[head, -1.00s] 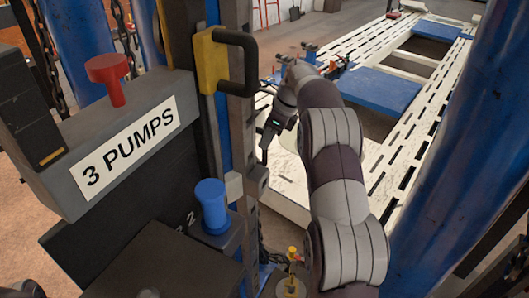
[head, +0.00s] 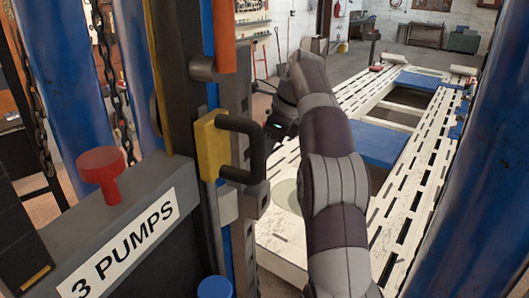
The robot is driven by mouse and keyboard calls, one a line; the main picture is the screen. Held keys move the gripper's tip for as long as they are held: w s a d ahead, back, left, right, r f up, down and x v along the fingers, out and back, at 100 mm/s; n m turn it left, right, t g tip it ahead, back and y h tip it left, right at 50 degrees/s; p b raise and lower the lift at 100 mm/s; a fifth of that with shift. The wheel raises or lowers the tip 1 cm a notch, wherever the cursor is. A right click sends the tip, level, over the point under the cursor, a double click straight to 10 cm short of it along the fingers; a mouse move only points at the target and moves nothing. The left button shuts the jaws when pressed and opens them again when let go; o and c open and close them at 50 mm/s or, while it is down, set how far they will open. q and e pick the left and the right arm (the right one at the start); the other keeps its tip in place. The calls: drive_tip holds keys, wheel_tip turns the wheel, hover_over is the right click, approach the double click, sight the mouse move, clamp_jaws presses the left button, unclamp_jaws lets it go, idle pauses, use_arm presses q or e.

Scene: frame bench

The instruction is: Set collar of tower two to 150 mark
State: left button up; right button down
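A yellow block with a black D-shaped handle (head: 255,150) sits on the upright rail (head: 228,245) of the tower in front of me; it looks like the collar. I can make out no scale or 150 mark. My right arm comes in from the lower right. Its dark gripper body (head: 279,124), with a small green light, is just beyond and to the right of the handle. The fingers are hidden, and I see no contact with the handle. My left gripper is not in view.
A red knob (head: 100,172) stands on a grey box with a "3 PUMPS" label (head: 122,245). A blue cap (head: 215,288) is at the bottom edge. An orange cylinder (head: 224,38) is above the block. A white slotted platform (head: 420,160) and a blue post (head: 478,150) are at right.

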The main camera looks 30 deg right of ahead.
drive_tip(key=c, duration=1.1)
unclamp_jaws()
drive_tip(key=shift+o, duration=0.2)
drive_tip(key=p+v, duration=0.2)
drive_tip(key=v, duration=0.3)
drive_tip(key=s+d+b, duration=0.2)
drive_tip(key=s+d, duration=0.6)
drive_tip(key=shift+s+d, duration=0.15)
drive_tip(key=shift+d, duration=0.05)
drive_tip(key=shift+f, duration=0.1)
